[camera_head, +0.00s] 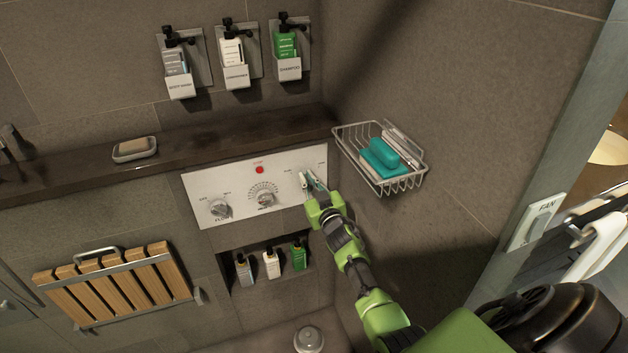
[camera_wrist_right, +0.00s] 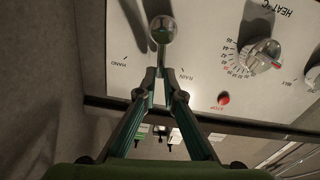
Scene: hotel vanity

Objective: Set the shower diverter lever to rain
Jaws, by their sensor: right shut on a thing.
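The shower diverter lever (camera_wrist_right: 162,32) is a shiny metal lever with a rounded part and a narrow stem, on the white control panel (camera_head: 240,181). In the right wrist view the panel appears upside down, with a HAND label (camera_wrist_right: 119,62) left of the lever and a RAIN label (camera_wrist_right: 182,74) right of it. The lever's stem lies between the two labels. My right gripper (camera_head: 314,183) reaches the right end of the panel. Its fingertips (camera_wrist_right: 161,74) are closed on the stem's end, which they partly hide. My left gripper is out of view.
A wire basket (camera_head: 403,187) with teal soap juts from the wall just right of my right gripper. A ledge (camera_head: 215,143) runs above the panel. A niche with several small bottles (camera_head: 271,263) lies below. Flow (camera_head: 219,208) and heat (camera_head: 265,199) knobs sit left of the lever.

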